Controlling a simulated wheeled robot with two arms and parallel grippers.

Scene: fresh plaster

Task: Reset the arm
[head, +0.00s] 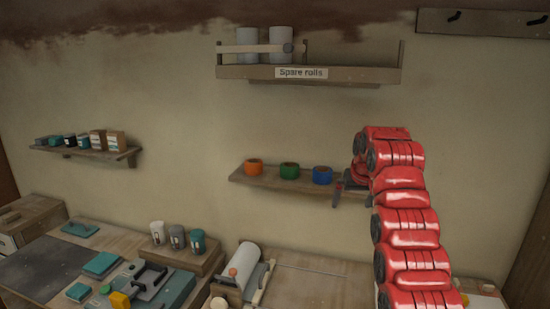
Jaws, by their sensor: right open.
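My right arm is red and rises from the lower right of the head view, with its upper end bent toward the wall. My right gripper (344,192) is small and dark at the end of that arm. It is open, with its fingers in front of the right end of the middle wall shelf (262,182). Nothing shows between the fingers. A blue tape roll (322,175) stands on that shelf just left of the gripper, apart from it. A green roll (289,171) and an orange roll (253,167) stand further left. My left gripper is not in view.
A shelf labelled "Spare rolls" (302,73) holds two pale rolls above. A left shelf (85,151) carries small boxes and jars. The worktable (320,280) below holds a white roll (244,262), several cups and a teal device (150,288). The wall between the shelves is clear.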

